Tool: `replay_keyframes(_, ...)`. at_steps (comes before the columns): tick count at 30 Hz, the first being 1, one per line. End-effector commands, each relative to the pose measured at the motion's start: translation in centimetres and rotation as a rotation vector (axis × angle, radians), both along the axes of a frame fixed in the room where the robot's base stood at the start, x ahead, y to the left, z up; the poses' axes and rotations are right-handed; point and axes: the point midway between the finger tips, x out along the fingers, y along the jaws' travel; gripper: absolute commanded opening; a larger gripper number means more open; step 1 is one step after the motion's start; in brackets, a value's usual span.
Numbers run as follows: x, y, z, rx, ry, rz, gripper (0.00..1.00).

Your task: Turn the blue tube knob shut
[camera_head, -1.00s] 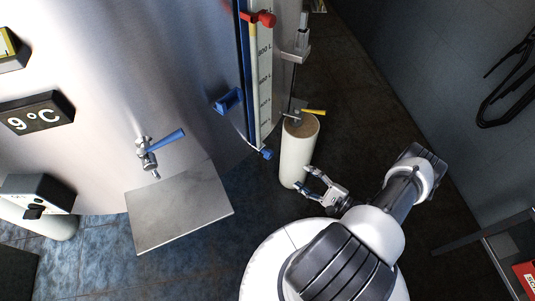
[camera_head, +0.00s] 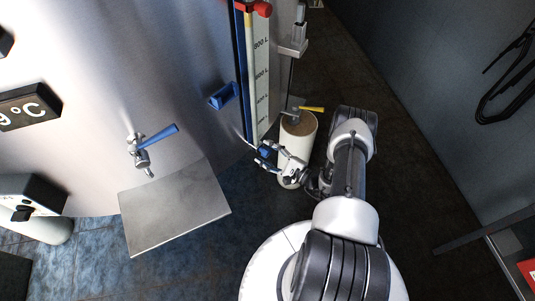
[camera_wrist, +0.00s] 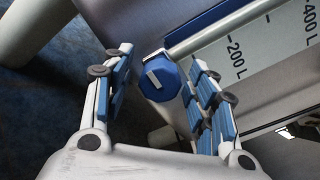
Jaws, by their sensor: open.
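The blue tube knob (camera_wrist: 158,82) is at the low end of the level tube in the wrist view. It has a many-sided rim and a pale bar across its face, lying aslant. My gripper (camera_wrist: 160,62) is open, with one blue-padded finger on each side of the knob. A gap shows between the left finger and the knob; the right finger is close to it, and I cannot tell whether it touches. In the head view my gripper (camera_head: 262,155) is at the foot of the scale, where its fingers partly hide the knob.
A white cylinder (camera_head: 296,150) with a yellow-handled valve (camera_head: 310,108) stands right behind my gripper. The tank wall (camera_head: 190,70) is on the left, with a blue bracket (camera_head: 223,96), a red knob (camera_head: 257,7) and a blue-levered tap (camera_head: 150,142) above a metal plate (camera_head: 175,215).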

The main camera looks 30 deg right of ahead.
Motion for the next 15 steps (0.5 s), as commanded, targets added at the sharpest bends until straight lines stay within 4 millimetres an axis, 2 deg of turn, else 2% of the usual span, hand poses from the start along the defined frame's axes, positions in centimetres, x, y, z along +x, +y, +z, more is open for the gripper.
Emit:
replay_keyframes(8,0.11,0.02,0.03,-0.001,0.0,0.0,0.52)
replay_keyframes(15,0.09,0.02,0.02,-0.001,0.0,0.0,0.36)
